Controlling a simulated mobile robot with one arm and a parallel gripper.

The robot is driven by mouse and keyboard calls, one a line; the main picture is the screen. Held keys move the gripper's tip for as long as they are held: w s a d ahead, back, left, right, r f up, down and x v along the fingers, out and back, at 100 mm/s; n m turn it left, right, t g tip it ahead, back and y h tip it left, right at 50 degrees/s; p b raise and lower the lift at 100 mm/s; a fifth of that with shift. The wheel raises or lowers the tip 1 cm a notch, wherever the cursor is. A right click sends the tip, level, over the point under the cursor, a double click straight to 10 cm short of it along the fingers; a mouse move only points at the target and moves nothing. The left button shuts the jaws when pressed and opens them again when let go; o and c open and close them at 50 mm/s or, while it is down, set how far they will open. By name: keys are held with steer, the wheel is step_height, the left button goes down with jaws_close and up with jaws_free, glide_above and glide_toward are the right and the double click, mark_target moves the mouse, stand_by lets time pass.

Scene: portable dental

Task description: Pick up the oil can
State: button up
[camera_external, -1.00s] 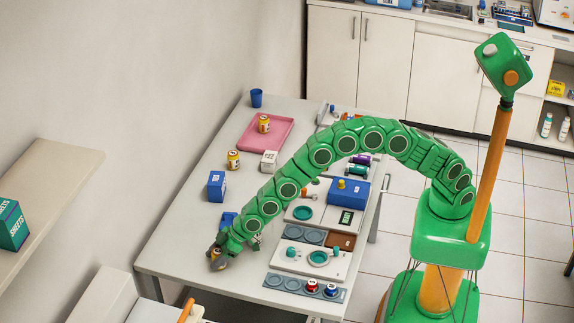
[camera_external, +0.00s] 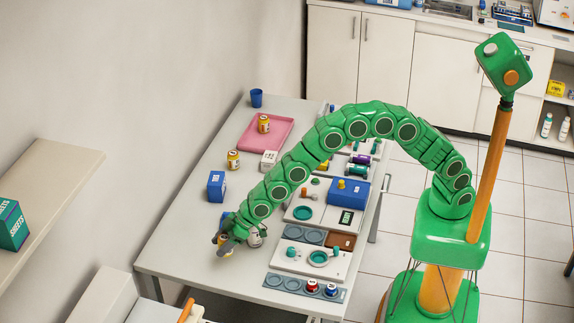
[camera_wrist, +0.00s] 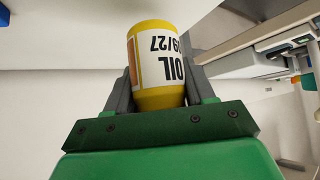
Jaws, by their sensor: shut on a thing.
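The oil can is a yellow can with a white label reading "OIL" and a date; in the wrist view the oil can (camera_wrist: 156,62) sits upside down in the picture between the two grey fingers of my gripper (camera_wrist: 160,90). My gripper is shut on it. The rest of the can is hidden behind the gripper.
Two other yellow cans stand on the table, one (camera_external: 233,160) bare and one (camera_external: 264,123) on the pink tray (camera_external: 284,130). A blue box (camera_external: 216,187) stands behind my gripper. Dental items fill the right side; the table's near left (camera_external: 190,255) is clear.

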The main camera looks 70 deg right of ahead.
mark_target(227, 237)
steer(key=v, duration=0.4)
steer(key=shift+a+r, duration=0.1)
steer(key=shift+r, duration=0.05)
steer(key=s+d+r, duration=0.3)
steer(key=s+d, duration=0.1)
steer(key=s, duration=0.3)
steer(key=shift+s+r, duration=0.3)
steer(key=shift+r, duration=0.1)
steer(key=shift+d, duration=0.15)
steer(key=shift+r, duration=0.1)
